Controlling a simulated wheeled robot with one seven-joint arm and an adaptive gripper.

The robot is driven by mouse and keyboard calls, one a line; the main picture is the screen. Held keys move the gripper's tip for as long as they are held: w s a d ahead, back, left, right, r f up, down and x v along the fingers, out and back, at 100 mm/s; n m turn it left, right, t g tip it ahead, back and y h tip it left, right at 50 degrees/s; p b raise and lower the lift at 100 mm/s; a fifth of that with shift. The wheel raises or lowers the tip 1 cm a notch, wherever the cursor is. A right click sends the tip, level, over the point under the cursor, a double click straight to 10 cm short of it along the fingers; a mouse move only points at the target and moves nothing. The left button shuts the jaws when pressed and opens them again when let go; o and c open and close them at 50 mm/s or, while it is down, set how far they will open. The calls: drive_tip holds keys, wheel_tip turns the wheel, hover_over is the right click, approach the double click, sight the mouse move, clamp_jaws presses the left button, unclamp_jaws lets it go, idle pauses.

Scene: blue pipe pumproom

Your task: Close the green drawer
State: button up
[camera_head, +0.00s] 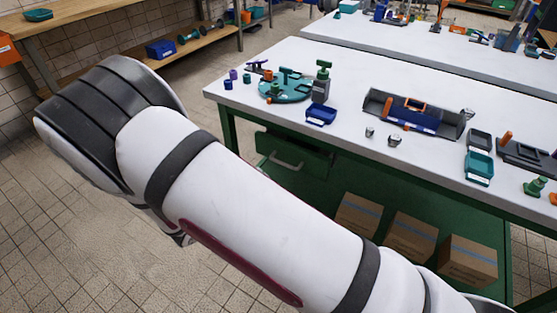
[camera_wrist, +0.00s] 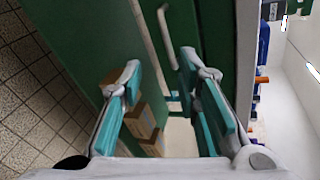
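The green drawer (camera_head: 306,160) sits under the near edge of the white-topped workbench (camera_head: 252,102) in the head view. Its front carries a pale bar handle (camera_head: 286,163). I cannot tell clearly how far the drawer stands out. In the wrist view the picture is turned, and the handle (camera_wrist: 168,36) lies ahead of my gripper (camera_wrist: 160,70), between the lines of its two teal-padded fingers. The fingers are apart with nothing between them. They do not visibly touch the handle. In the head view my arm hides the gripper.
Several cardboard boxes (camera_head: 410,236) stand on the green shelf below the drawer. On the benchtop are a teal round fixture (camera_head: 286,90), a blue tray (camera_head: 321,114) and a grey-blue toolbox (camera_head: 415,115). Tiled floor (camera_head: 60,250) is free at the left.

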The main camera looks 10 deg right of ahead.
sight(281, 162)
drive_tip(key=w+d+f+n, duration=0.1)
drive_tip(key=w+d, duration=0.2)
drive_tip(key=w+d+f+n+t+b, duration=0.1)
drive_tip(key=w+d, duration=0.2)
drive_tip(key=w+d+f+n+b, duration=0.1)
drive_tip(key=w+d+n, duration=0.1)
drive_tip(key=w+d, duration=0.1)
drive_tip(key=shift+w+f+t, duration=0.2)
drive_tip(key=shift+w+t, duration=0.1)
drive_tip(key=shift+c, duration=0.6)
clamp_jaws()
